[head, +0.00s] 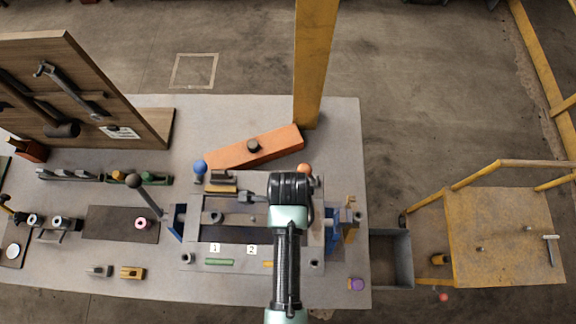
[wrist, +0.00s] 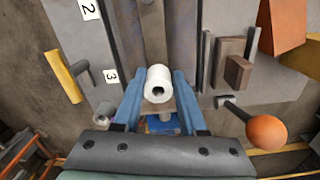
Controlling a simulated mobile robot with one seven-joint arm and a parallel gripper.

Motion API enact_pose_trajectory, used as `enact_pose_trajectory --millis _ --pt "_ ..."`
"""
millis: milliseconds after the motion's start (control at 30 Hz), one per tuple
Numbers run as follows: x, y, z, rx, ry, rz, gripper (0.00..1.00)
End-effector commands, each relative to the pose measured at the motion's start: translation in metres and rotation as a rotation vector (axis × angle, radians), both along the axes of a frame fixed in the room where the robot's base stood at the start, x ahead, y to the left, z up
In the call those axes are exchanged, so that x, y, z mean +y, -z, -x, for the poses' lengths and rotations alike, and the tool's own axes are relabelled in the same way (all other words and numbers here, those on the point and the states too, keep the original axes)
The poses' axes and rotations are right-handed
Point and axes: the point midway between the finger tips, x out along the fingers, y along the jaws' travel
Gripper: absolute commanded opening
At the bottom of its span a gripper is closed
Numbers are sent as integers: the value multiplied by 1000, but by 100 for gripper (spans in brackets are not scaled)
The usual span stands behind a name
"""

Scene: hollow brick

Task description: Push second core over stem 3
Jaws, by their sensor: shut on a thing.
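A white hollow core (wrist: 158,84) with a dark round hole sits between the two blue fingers of my gripper (wrist: 160,76) in the wrist view. The fingers are shut on its sides, and its open end faces the camera. It lies over the end of a long grey channel (wrist: 155,30), near the tag 3 (wrist: 111,75). Stem 3 is not visible, so I cannot tell whether the core is around it. In the head view, my arm hides the fingers, the core and tag 3; tags 1 (head: 215,248) and 2 (head: 252,249) show.
An orange ball knob (wrist: 267,133) on a rod stands right of the fingers. A yellow handle (wrist: 62,76) and a grey hollow cylinder (wrist: 104,113) are on the left. An orange beam (head: 235,150) lies behind the mould. A grey bin (head: 390,258) hangs right of the table.

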Motion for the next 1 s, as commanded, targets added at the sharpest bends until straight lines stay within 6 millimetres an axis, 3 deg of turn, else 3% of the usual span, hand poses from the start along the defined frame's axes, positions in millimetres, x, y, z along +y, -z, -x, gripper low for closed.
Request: enact_pose_trajectory --millis 700,733,900,1000 --pt "0 13 0 -1 0 0 0" --pt "0 13 -1 -1 0 0 46" --pt "0 12 0 -1 0 0 76" --pt "0 12 0 -1 0 0 76"
